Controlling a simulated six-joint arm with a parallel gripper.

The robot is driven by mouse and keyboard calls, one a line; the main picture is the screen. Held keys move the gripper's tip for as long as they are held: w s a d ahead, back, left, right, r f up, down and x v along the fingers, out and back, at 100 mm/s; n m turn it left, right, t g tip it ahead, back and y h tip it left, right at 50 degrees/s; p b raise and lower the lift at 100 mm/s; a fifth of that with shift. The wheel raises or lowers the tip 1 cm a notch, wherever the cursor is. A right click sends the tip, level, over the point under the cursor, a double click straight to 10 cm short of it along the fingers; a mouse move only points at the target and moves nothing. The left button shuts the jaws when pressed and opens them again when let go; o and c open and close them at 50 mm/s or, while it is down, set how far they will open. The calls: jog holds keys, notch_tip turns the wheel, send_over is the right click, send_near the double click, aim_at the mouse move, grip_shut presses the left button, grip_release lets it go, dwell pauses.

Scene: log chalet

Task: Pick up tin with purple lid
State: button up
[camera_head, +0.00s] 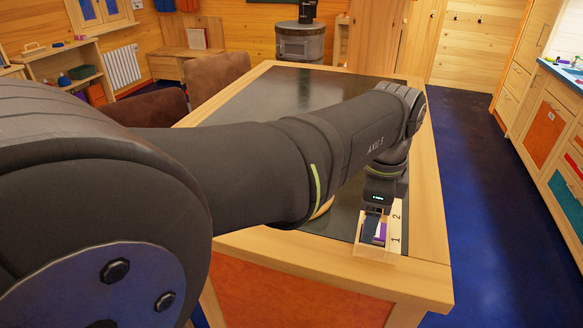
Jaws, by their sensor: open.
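A small purple patch (381,231) shows beside my gripper's fingers, low on the right side of the table. It may be the purple lid; the tin's body is hidden or too small to make out. It appears at a pale holder (393,240) marked 1 and 2, at the front right of the table top. My gripper (373,232) points down over this holder and is open. Its fingers partly cover the purple patch, and I cannot tell whether they touch it or stand around it.
The table (431,225) has a wooden rim and a dark top (290,92), bare at the far end. A round yellowish thing (324,208) is mostly hidden behind my arm. Brown chairs (219,83) stand at the left. The blue floor (470,170) at the right is clear.

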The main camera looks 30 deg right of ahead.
notch_tip(320, 180, down, 2)
jog(key=shift+f, duration=0.1)
jog(key=c, duration=1.1)
jog(key=shift+r, duration=0.2)
